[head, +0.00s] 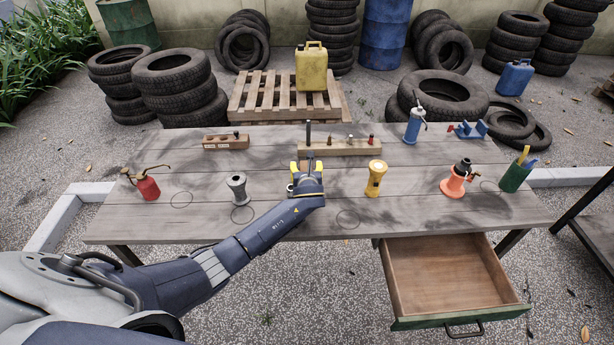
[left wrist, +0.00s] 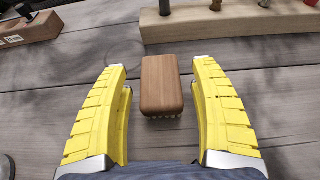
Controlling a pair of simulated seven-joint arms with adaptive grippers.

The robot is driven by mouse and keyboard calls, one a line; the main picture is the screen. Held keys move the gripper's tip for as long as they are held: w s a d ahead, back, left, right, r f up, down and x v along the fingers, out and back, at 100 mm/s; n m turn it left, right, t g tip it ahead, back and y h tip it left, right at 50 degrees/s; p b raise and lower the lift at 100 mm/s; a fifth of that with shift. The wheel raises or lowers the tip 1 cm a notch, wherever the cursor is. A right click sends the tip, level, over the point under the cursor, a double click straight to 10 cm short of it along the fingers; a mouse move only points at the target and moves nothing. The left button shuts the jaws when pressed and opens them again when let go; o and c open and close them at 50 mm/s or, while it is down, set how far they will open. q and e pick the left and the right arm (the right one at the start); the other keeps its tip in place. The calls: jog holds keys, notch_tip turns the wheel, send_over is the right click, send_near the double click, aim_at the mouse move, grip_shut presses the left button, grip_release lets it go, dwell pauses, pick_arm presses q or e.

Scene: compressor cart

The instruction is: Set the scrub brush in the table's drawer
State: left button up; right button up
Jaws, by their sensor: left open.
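The scrub brush (left wrist: 161,86) has a brown wooden block back and pale bristles underneath. In the left wrist view it lies on the table bristles down, between and ahead of the yellow fingers, with a gap on each side. My left gripper (head: 307,172) is open over the middle of the table. In the head view the gripper hides most or all of the brush. The table's drawer (head: 447,272) is pulled out at the front right, and its visible inside is empty. My right gripper is not in view.
On the table (head: 215,170) stand a red oil can (head: 147,187), a grey spool-like part (head: 238,188), a yellow flashlight (head: 375,178), an orange torch-like tool (head: 457,180) and a green cup (head: 516,175). Wooden blocks (head: 340,147) lie behind the gripper. The front right tabletop is clear.

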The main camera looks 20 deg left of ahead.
pick_arm(q)
jog(key=v, duration=1)
jog(key=shift+s+d+r, duration=0.1)
jog(key=shift+s+r, duration=0.05)
jog(key=shift+s, duration=0.05)
jog(key=shift+o, duration=0.7)
jog(key=shift+s+d+r, duration=0.15)
jog(key=shift+s+r, duration=0.05)
jog(key=shift+s, duration=0.1)
